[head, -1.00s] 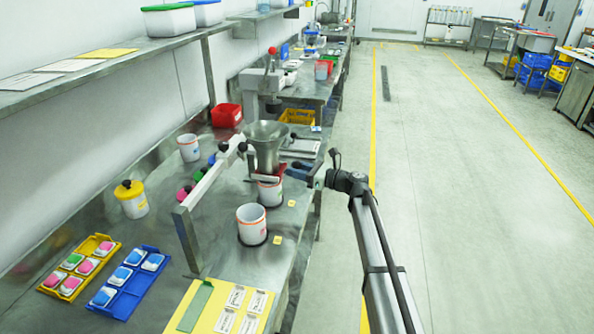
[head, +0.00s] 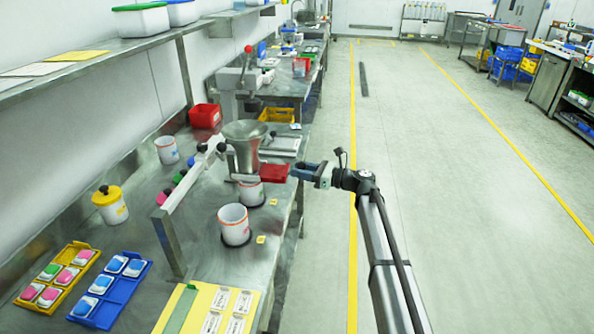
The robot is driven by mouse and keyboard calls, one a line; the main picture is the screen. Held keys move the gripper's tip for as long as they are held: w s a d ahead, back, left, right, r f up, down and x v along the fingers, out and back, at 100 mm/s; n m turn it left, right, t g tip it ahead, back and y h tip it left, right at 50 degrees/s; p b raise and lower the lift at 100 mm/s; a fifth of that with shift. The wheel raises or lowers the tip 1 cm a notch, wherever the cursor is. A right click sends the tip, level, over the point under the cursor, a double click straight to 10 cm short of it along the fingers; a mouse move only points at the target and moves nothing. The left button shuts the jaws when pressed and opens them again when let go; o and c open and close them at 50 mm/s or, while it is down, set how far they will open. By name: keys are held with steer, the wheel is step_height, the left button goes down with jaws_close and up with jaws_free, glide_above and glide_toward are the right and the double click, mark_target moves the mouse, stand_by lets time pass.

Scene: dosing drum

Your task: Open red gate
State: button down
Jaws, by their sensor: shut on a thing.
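The red gate (head: 275,173) is a flat red plate at the foot of the metal hopper (head: 246,140). It sticks out to the right of the hopper's spout, over the bench edge side. My gripper (head: 293,172) comes in from the right and is shut on the gate's outer end. The fingertips are small in this view. A white cup (head: 250,193) with an orange band stands under the spout, its top partly hidden by the hopper's parts.
Another white cup (head: 234,226) stands in front on the bench. A grey rail (head: 182,200) with coloured knobs runs to the left. Blue (head: 130,290) and yellow (head: 37,297) trays lie front left. A yellow-lidded jar (head: 110,205) stands at the left.

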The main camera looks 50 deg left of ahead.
steer(key=c, duration=0.8)
jaws_free()
steer(key=shift+w+d, duration=0.15)
steer(key=v, duration=1.3)
steer(key=shift+w+d, duration=0.25)
steer(key=shift+d, duration=0.1)
